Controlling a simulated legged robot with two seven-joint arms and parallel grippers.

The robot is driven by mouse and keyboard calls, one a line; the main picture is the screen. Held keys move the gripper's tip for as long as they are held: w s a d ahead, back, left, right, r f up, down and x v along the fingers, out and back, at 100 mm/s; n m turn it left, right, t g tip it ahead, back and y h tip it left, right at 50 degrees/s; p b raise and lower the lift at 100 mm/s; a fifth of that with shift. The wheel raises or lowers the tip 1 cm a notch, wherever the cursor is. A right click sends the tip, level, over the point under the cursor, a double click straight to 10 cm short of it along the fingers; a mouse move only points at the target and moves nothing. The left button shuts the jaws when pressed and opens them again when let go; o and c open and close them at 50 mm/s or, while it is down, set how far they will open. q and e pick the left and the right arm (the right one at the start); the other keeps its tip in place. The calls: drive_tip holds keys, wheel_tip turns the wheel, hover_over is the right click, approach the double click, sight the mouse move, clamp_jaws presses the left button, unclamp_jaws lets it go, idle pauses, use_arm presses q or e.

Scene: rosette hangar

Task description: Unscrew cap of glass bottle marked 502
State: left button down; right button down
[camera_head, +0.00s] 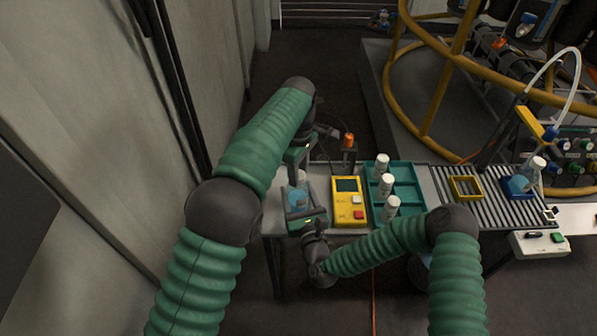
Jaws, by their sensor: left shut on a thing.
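A glass bottle with blue liquid (298,198) stands at the left end of the table; its marking is not readable. Its pale cap (301,177) is partly hidden by my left gripper. My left gripper (297,170) comes from behind and above and is shut at the bottle's top, apparently on the cap. My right gripper (301,199) reaches in from the front, its fingers beside the bottle's body. Whether they press on the glass is not clear.
A yellow device (348,202) stands just right of the bottle. A teal rack (412,173) holds white-capped bottles (386,184). A slatted surface (440,184) carries a yellow frame (466,187) and a blue-liquid flask (522,182). A wall (110,110) is close on the left.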

use_arm(q)
drive_tip(key=shift+d+r, duration=0.1)
drive_tip(key=shift+r, duration=0.25)
drive_tip(key=shift+r, duration=0.85)
drive_tip(key=shift+r, duration=2)
use_arm(e)
drive_tip(key=shift+c, duration=1.8)
unclamp_jaws()
